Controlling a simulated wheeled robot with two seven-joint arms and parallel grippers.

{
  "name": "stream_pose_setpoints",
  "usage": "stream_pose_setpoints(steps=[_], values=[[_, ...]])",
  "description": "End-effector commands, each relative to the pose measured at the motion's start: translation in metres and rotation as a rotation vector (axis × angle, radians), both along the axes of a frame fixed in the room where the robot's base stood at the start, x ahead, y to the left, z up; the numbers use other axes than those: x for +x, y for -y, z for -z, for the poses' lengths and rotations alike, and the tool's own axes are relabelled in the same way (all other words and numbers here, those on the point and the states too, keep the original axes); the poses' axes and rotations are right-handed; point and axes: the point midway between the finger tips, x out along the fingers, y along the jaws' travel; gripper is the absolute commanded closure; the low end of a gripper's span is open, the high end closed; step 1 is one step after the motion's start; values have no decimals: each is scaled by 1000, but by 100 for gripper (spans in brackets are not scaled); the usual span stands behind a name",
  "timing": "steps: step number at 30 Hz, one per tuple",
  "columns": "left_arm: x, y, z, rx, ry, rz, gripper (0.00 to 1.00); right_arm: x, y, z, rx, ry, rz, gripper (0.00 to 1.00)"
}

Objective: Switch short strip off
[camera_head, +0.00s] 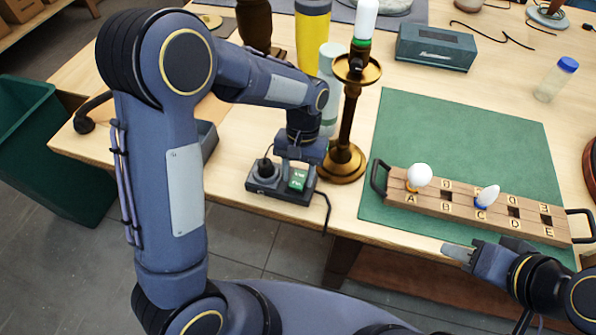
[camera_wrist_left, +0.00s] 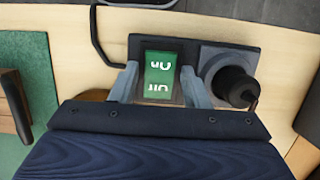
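The short strip (camera_head: 282,193) is a small dark power strip near the table's front edge. It has a green rocker switch (camera_head: 298,179) marked On and Off, and a black plug (camera_head: 265,168) sits in its socket. In the left wrist view the switch (camera_wrist_left: 160,77) is beside the plug (camera_wrist_left: 235,87). I cannot tell which side of the rocker is pressed. My left gripper (camera_wrist_left: 159,88) is open just above the strip, one finger on each side of the switch; contact is unclear. My right gripper (camera_head: 455,253) is by the wooden board's front edge, its opening unclear.
A brass lamp stand (camera_head: 345,150) stands right beside the strip. A green mat (camera_head: 470,135) carries a wooden board (camera_head: 455,208) with lettered slots and two bulbs. A black cord (camera_head: 328,212) hangs from the strip. A green bin (camera_head: 50,150) stands at left.

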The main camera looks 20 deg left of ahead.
Motion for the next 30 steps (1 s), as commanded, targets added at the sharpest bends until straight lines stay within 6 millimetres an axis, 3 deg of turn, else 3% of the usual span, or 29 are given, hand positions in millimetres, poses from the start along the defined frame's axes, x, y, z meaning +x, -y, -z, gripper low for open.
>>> stream_pose_setpoints(steps=[2,12,24,30], values=[[0,0,0,0,0,0,47,0,0,0,0,0,0,64],[1,0,-4,0,1,1,47,0,0,0,0,0,0,64],[17,1,-63,0,3,1,47,0,0,3,0,0,0,64],[20,1,-75,0,1,1,47,0,0,3,0,0,0,64]])
